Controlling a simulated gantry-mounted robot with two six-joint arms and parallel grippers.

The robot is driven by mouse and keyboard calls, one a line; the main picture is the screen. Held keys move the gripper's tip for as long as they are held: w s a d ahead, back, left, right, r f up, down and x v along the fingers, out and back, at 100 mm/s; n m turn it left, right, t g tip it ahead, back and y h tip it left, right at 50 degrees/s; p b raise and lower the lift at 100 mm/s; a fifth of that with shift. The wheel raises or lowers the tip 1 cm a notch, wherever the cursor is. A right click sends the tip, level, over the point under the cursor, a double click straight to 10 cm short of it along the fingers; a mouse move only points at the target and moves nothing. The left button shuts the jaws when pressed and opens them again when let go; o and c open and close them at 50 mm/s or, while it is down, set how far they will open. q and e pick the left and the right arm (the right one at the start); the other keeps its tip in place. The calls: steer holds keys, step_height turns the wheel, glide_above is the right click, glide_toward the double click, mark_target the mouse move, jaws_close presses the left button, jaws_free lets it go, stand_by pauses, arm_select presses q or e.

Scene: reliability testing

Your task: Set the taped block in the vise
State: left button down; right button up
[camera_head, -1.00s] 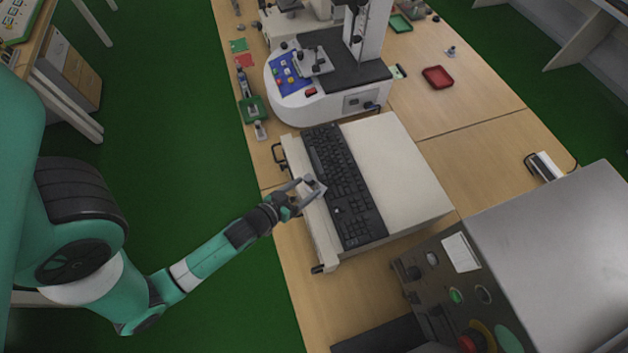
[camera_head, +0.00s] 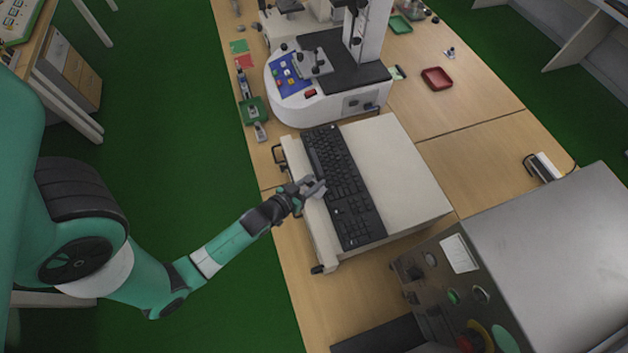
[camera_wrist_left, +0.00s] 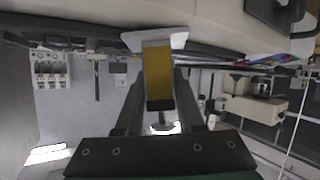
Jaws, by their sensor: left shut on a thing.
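The taped block shows in the wrist view as a yellow band (camera_wrist_left: 158,75) with a pale grey plate-like end (camera_wrist_left: 155,39) beyond it. My left gripper (camera_wrist_left: 158,88) is shut on it, with a finger on each side. In the head view the left gripper (camera_head: 313,188) is over the near-left side of the beige unit, beside the black keyboard; the block is small there and its yellow tape cannot be made out. A grey clamp-like fixture (camera_head: 314,63), possibly the vise, stands on the white machine's dark platform (camera_head: 345,66). My right gripper is not in view.
A black keyboard (camera_head: 343,190) lies on the beige unit (camera_head: 400,180), between my left gripper and its bare top. The white machine (camera_head: 325,106) has a tall column (camera_head: 373,30). A grey control cabinet (camera_head: 545,255) stands at the lower right. A red tray (camera_head: 437,78) lies farther back.

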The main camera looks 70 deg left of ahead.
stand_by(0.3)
arm_select(q)
steer(key=shift+r, duration=0.55)
step_height(320, 180, up, 3)
steer(key=shift+f+p, duration=0.15)
steer(key=shift+p, duration=0.65)
steer(key=s+d+r+p, duration=0.2)
steer(key=s+d+r, duration=0.1)
steer(key=s+r, duration=0.3)
steer(key=b, duration=0.4)
glide_toward(309, 180)
steer(key=s+r, duration=0.3)
steer(key=r, duration=0.1)
steer(key=shift+s+d+r, duration=0.1)
steer(key=shift+d+r, duration=0.1)
steer(key=shift+r, duration=0.25)
